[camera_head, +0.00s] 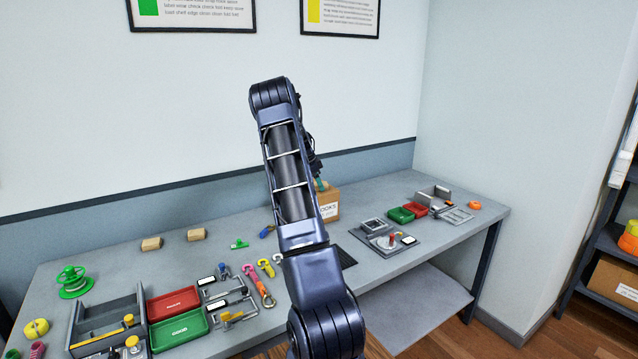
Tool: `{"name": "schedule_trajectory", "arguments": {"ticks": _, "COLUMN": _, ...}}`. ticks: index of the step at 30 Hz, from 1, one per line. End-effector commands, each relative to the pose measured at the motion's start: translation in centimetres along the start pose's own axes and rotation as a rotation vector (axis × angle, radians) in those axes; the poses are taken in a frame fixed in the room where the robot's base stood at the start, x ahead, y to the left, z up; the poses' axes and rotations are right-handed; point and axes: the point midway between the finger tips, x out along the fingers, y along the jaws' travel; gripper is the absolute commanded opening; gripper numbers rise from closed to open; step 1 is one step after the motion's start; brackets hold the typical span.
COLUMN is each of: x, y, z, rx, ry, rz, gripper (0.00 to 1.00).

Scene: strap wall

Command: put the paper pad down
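My arm rises through the middle of the camera_head view and bends at the top. My gripper does not show; the arm's links may hide it. I cannot tell whether it is open or shut, or whether it holds anything. I cannot make out a paper pad anywhere in the view. The grey workbench (225,255) runs along the wall, and part of its top is hidden behind my arm.
A red tray (173,304) and a green tray (180,329) lie at the left. A green spool (73,281) stands farther left. A cardboard box (329,203) is partly behind my arm. A grey fixture plate (385,240) sits to the right. The bench's back left is mostly clear.

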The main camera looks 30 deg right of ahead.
Motion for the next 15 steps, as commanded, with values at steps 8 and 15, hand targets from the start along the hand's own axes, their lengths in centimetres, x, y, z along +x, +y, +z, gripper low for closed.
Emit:
{"name": "schedule_trajectory", "arguments": {"ticks": 8, "x": 0.0, "y": 0.0, "z": 0.0, "rx": 0.0, "ry": 0.0, "rz": 0.0, "gripper": 0.75}}
{"name": "schedule_trajectory", "arguments": {"ticks": 15, "x": -1.8, "y": 0.0, "z": -0.1, "rx": -0.001, "ry": 0.0, "rz": -0.001, "gripper": 0.75}}
